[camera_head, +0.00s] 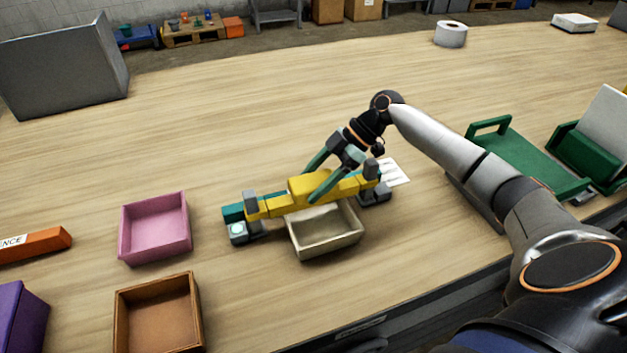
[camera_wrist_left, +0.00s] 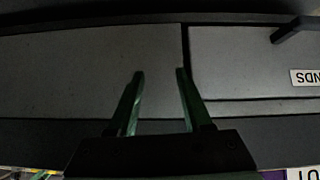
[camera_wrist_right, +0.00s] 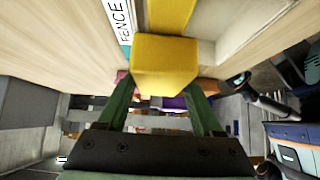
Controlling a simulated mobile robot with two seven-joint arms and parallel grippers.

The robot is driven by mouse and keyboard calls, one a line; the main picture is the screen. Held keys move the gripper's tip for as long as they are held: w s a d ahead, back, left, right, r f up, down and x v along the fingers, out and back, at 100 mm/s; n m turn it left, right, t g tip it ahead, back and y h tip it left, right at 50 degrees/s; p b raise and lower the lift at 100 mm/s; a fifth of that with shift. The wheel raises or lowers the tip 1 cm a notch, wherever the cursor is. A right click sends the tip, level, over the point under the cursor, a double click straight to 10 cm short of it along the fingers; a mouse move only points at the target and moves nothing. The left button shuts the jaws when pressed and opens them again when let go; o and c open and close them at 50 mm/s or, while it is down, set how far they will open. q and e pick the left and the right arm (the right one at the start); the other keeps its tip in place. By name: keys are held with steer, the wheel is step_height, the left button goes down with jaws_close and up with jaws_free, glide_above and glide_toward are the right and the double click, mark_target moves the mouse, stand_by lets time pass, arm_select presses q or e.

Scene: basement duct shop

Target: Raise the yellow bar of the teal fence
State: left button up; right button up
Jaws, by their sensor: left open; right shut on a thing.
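The teal fence (camera_head: 232,213) stands on the bench, with grey blocks near both ends. Its yellow bar (camera_head: 270,206) runs along it, with a thicker yellow block in the middle. My right gripper (camera_head: 318,180) has its green fingers around that block and is shut on it. In the right wrist view the yellow block of the bar (camera_wrist_right: 165,65) sits between the fingers (camera_wrist_right: 161,92), beside a FENCE label. I cannot tell if the bar is clear of the fence beneath. My left gripper (camera_wrist_left: 160,74) is open and empty before grey drawer fronts (camera_wrist_left: 90,75).
A cream tray (camera_head: 326,247) is close in front of the fence. A pink tray (camera_head: 155,228) and a brown tray (camera_head: 158,313) are to the left, with an orange block (camera_head: 35,245). A green-handled rack (camera_head: 520,155) stands right. The bench behind is mostly clear.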

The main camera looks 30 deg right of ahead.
jaws_close()
step_height(320, 180, up, 4)
steer(key=p, duration=0.3)
steer(key=shift+r, duration=0.2)
steer(key=shift+w, duration=0.1)
steer(key=o, duration=1.3)
jaws_free()
steer(key=shift+f, duration=0.1)
steer(key=shift+c, duration=0.2)
